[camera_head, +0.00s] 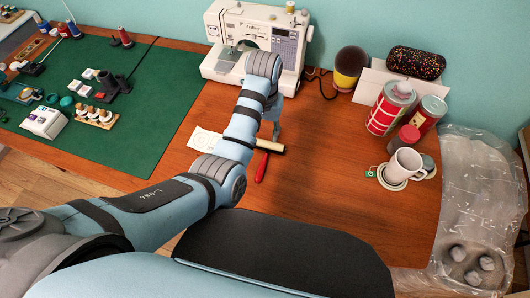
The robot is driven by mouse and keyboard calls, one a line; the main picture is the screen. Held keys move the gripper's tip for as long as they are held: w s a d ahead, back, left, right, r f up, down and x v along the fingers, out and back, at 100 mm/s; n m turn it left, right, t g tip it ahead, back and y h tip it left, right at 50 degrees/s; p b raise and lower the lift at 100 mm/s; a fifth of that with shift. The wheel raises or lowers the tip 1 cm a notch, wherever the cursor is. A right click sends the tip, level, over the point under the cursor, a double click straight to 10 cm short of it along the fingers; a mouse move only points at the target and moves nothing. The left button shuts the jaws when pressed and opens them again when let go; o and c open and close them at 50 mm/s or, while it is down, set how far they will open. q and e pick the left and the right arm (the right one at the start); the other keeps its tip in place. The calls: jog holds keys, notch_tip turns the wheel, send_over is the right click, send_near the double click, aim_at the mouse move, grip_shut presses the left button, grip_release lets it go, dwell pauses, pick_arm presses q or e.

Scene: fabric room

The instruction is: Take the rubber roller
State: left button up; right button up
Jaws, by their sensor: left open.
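What looks like the rubber roller, a short cream cylinder (270,146) with a dark end, lies on the wooden table in front of the sewing machine. A slim red handle (262,168) lies just below it; I cannot tell whether the two are joined. My left gripper (275,133) is open and points down just above the cylinder's far side. The wrist hides part of the gripper, and I cannot tell whether the fingers touch the cylinder. My right gripper is not in view.
A white sewing machine (258,40) stands behind the gripper. A paper sheet (206,142) lies to the left, beside a green mat (130,160) with small tools. Tins (391,105), a white mug (404,165) and a clear plastic bag (480,190) stand right. The table's middle right is clear.

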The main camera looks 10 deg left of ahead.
pick_arm(q)
jog(key=b, duration=0.2)
send_over(264, 160)
jog(key=f, duration=0.7)
jog(key=shift+s+a+f, duration=0.25)
jog(key=shift+s+a, duration=0.05)
jog(key=f, duration=0.2)
jog(key=f+b, duration=0.1)
jog(key=f, duration=0.1)
jog(key=f+b, duration=0.1)
jog(key=f, duration=0.1)
jog(key=shift+w+d, duration=0.3)
jog(key=shift+w, duration=0.1)
jog(key=shift+s+r, duration=0.1)
jog(key=shift+c, duration=0.2)
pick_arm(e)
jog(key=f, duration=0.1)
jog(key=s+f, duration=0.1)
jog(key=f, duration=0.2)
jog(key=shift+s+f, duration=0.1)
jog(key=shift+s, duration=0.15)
pick_arm(q)
grip_shut()
